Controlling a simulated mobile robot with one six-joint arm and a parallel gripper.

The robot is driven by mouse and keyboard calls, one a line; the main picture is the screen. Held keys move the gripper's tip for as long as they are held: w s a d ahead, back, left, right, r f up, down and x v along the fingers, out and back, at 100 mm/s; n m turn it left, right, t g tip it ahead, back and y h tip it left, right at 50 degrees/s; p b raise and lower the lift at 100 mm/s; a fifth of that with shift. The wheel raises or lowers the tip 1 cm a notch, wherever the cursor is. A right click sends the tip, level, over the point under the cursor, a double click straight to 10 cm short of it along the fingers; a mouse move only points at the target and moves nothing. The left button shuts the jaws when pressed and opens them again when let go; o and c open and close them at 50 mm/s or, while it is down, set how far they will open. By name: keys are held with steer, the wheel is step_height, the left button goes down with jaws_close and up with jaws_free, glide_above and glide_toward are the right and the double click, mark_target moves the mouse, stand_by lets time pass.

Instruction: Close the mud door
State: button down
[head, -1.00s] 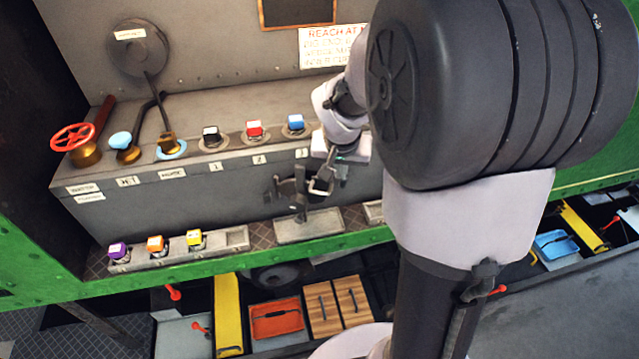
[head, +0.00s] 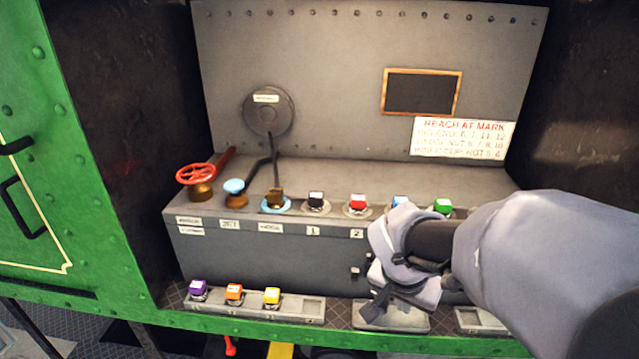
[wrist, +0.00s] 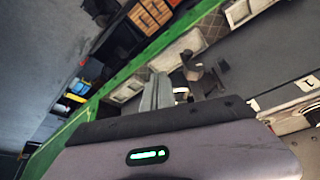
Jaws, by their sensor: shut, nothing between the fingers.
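No part shows readable wording that marks it as the mud door. A dark bracket-like fitting (wrist: 208,78) stands in front of the grey bench in the wrist view, just beyond my fingers. In the head view my wrist mostly hides it, above a pale plate (head: 412,321) on the ledge. My gripper (wrist: 160,80) is shut and empty, close to this fitting; I cannot tell whether they touch. A round dark disc (head: 268,108) with a small label is on the back wall, with a rod running down from it.
The grey bench (head: 260,250) carries a red handwheel (head: 195,174), a blue-topped valve (head: 235,187) and several coloured caps. Purple, orange and yellow caps (head: 272,296) sit in a front rack. The green tram side (head: 95,190) borders the recess at left.

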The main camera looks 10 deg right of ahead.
steer(key=shift+w+d+f, duration=0.35)
steer(key=shift+w+d, duration=0.25)
steer(key=shift+w, duration=0.05)
steer(key=shift+w+d+f, duration=0.35)
steer(key=shift+w+d, duration=0.25)
steer(key=shift+d, duration=0.05)
steer(key=shift+w+d+f, duration=0.35)
steer(key=shift+w+d, duration=0.25)
steer(key=shift+w, duration=0.05)
steer(key=shift+w+d+n+p, duration=0.1)
steer(key=shift+d+n+p, duration=0.3)
steer(key=shift+d+p, duration=0.15)
steer(key=shift+d, duration=0.15)
